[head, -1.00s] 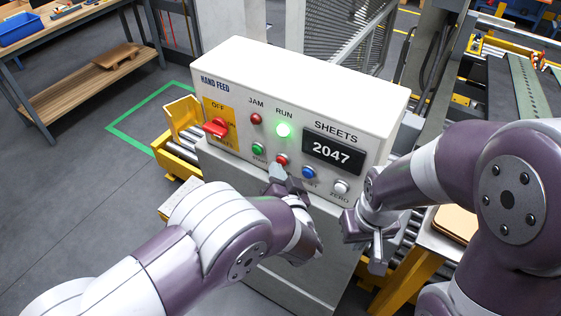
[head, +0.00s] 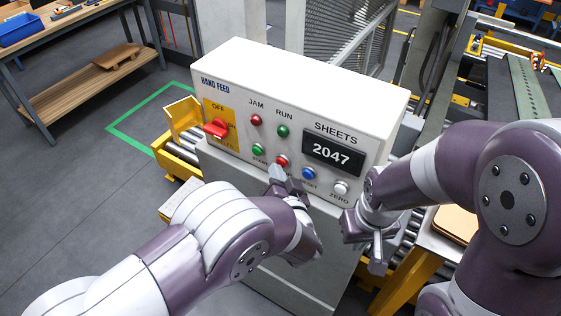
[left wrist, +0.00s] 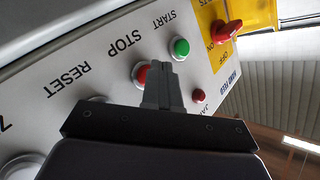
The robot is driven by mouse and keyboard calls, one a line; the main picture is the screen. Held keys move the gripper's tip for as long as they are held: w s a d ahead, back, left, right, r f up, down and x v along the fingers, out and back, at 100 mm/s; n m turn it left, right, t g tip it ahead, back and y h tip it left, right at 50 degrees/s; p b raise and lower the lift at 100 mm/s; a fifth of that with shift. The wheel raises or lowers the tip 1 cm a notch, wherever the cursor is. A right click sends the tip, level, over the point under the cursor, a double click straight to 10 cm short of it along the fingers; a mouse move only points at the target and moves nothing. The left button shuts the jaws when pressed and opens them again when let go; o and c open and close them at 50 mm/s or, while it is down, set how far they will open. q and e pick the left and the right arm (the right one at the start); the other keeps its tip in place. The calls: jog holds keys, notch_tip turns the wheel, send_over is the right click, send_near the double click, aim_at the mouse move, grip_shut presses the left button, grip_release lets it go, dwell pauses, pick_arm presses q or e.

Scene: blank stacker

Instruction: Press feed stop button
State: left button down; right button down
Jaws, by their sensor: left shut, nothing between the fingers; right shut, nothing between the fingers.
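The feed control box (head: 300,90) is white, with a row of buttons below its lamps. The red STOP button (head: 281,160) sits between the green START button (head: 258,150) and the blue RESET button (head: 308,173). My left gripper (head: 276,172) is shut and empty, its tips at the STOP button. In the left wrist view the tips (left wrist: 162,75) overlap the red STOP button (left wrist: 142,74), part of which is hidden behind them. The green RUN lamp (head: 283,131) is dark. My right gripper (head: 378,262) is shut and empty, low at the box's right side.
The display (head: 333,152) reads 2047. A red rotary switch (head: 216,128) is on a yellow plate at the left, and a white ZERO button (head: 341,187) is at the right. A roller conveyor and yellow frame stand behind. Open floor lies left.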

pick_arm(q)
jog(key=shift+s+a, duration=0.35)
jog(key=shift+s, duration=0.15)
jog(key=shift+p, duration=0.3)
jog(key=s+a+p, duration=0.1)
jog(key=s, duration=0.1)
jog(key=s+a+p, duration=0.1)
jog(key=s+a, duration=0.1)
dwell(0.6)
